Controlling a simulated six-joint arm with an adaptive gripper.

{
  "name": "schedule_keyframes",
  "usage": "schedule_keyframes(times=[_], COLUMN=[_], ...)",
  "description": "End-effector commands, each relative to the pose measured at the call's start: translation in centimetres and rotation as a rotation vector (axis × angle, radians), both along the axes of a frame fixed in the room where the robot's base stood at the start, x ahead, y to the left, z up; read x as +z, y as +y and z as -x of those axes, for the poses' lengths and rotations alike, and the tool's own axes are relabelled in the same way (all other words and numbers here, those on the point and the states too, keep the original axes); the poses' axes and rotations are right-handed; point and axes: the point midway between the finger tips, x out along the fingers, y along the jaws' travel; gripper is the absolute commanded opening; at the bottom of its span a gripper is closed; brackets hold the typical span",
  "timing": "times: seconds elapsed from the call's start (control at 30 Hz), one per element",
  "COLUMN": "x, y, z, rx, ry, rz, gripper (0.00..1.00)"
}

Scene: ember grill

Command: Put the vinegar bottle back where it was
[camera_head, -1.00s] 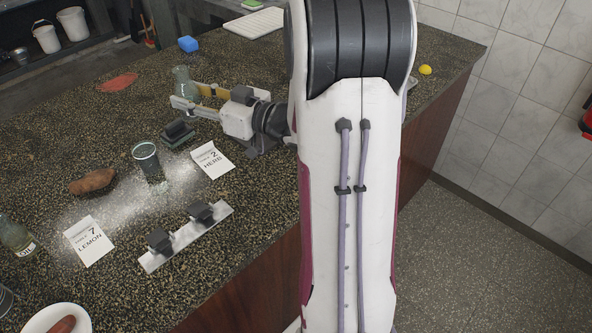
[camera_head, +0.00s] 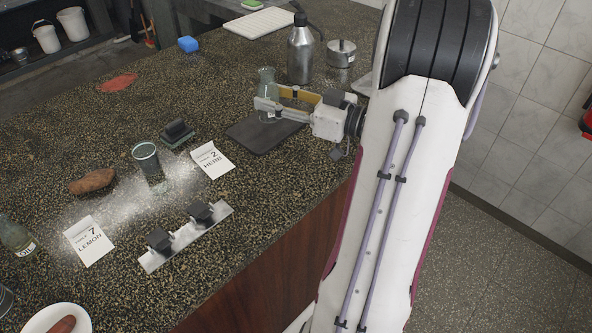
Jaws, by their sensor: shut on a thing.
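The vinegar bottle appears to be the clear, greenish glass bottle (camera_head: 266,76) in the head view; its label is not readable. My gripper (camera_head: 268,97) is shut on it, with one finger in front and the other behind. The bottle looks about upright, near the far edge of a dark flat board (camera_head: 262,138).
A metal bottle (camera_head: 301,55) and a lidded metal pot (camera_head: 341,52) stand behind my gripper. A dark block (camera_head: 177,130), a HERB card (camera_head: 212,160), a cup (camera_head: 146,158) and a metal rack (camera_head: 187,236) are nearer. The counter's left middle is mostly clear.

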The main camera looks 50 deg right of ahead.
Motion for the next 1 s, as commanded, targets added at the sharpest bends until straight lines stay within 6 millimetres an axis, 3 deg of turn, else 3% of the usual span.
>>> schedule_keyframes(times=[0.47,0.8,1.0], x=[-0.7,-4.5,-5.6], y=[-3.1,-2.9,-2.9], z=[5.7,5.4,5.4], rx=[-0.004,-0.001,-0.001], ry=[0.000,0.000,-0.001], rz=[0.000,-0.003,-0.001], gripper=[0.07,0.07,0.07])
